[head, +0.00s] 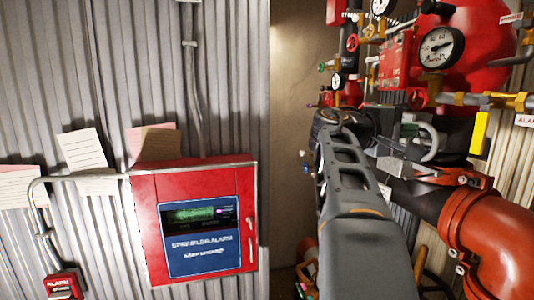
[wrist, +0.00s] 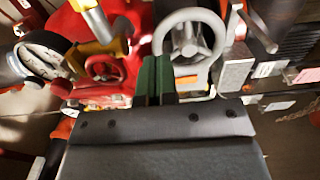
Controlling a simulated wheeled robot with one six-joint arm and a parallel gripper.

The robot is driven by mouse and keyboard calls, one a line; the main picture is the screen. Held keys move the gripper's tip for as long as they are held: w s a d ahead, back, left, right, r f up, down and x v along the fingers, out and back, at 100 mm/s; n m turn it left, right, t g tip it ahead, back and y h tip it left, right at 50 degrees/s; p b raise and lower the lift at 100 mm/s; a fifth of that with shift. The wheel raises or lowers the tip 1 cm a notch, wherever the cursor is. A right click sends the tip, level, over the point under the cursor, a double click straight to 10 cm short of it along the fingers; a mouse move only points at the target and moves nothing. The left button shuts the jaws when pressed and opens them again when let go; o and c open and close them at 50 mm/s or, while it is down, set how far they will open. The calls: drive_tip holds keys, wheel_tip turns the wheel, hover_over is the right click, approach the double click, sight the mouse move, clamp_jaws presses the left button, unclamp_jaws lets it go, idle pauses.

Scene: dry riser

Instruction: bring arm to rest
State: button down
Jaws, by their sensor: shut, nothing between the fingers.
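My arm (head: 345,190) reaches up and forward from the bottom of the head view, in front of the red valves and pipes. My gripper (wrist: 155,78) shows in the wrist view as a dark grey body with narrow green fingers shut together and nothing between them. Behind the fingers in that view are a grey handwheel (wrist: 189,37) and a red handwheel (wrist: 105,68). Whether the fingers touch either wheel I cannot tell. In the head view I cannot make out the fingertips among the dark parts.
A large red pipe (head: 490,230) stands close on the right of my arm. A pressure gauge (head: 436,48) and other valves crowd the upper right. A red alarm cabinet (head: 148,225) is on the corrugated wall at left. Bare wall (head: 297,90) lies between.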

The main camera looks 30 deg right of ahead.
drive_tip(key=w+a+f+t+y, duration=0.2)
drive_tip(key=w+f, duration=0.1)
drive_tip(key=f, duration=0.4)
drive_tip(key=w+a+f+t+y, duration=0.2)
drive_tip(key=w+f+t+y, duration=0.1)
drive_tip(key=f, duration=0.4)
drive_tip(key=w+a+f+t+y, duration=0.2)
drive_tip(key=w+a+f, duration=0.1)
drive_tip(key=f, duration=0.5)
drive_tip(key=a+f+n+t+y, duration=0.1)
drive_tip(key=a+f+y, duration=0.2)
drive_tip(key=a, duration=0.6)
drive_tip(key=s+a+f+n+t+y, duration=0.1)
drive_tip(key=a+f+y, duration=0.2)
drive_tip(key=a+f, duration=0.5)
drive_tip(key=a+f+n+t+y, duration=0.1)
drive_tip(key=a+f+y, duration=0.3)
drive_tip(key=a, duration=0.7)
wheel_tip(320, 180, down, 2)
drive_tip(key=shift+s+a+f, duration=0.25)
drive_tip(key=shift+s+a, duration=0.05)
drive_tip(key=shift+a, duration=0.1)
